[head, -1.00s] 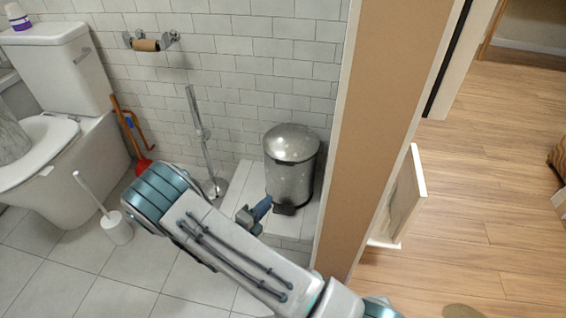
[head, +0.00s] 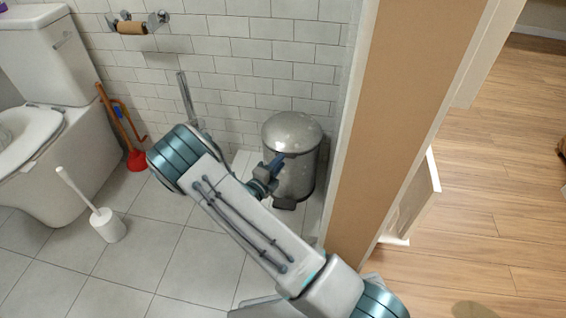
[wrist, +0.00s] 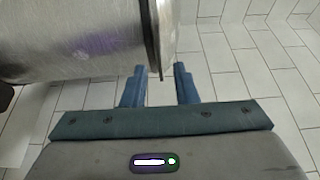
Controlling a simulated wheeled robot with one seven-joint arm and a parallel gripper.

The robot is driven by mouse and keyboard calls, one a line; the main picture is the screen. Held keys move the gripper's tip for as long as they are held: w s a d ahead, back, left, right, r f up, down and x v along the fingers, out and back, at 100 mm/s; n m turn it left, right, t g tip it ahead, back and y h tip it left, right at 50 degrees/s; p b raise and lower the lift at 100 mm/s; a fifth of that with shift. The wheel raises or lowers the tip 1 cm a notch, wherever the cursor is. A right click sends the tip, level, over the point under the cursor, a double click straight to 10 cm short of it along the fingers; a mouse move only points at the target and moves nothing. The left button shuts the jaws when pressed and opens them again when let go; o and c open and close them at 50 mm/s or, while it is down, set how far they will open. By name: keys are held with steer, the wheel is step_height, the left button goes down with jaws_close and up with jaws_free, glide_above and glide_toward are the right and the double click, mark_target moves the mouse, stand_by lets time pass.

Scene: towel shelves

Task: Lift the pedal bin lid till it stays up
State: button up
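The pedal bin (head: 295,178) is a silver metal cylinder standing upright against the tiled wall. Its domed lid (head: 292,130) looks shut on the body, and its dark pedal (head: 284,203) is at the bottom front. My gripper (head: 276,162) is at the bin's left front, near the lid's rim. In the wrist view the bin body (wrist: 70,40) lies sideways at upper left, with the lid (wrist: 166,35) to its right. My gripper (wrist: 159,78) is open there, its two blue fingers apart, and the dark rim reaches towards the gap between them. Contact cannot be told.
A brown-faced wall end (head: 375,130) stands close to the bin's right. A toilet (head: 50,120), a red plunger (head: 137,160) and a white toilet brush holder (head: 108,225) are at the left. The tiled floor (head: 150,260) between is clear.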

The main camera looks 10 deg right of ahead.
steer(key=shift+b+x, duration=0.35)
steer(key=shift+x, duration=1.15)
steer(key=shift+c, duration=0.3)
jaws_close()
steer(key=shift+r, duration=0.1)
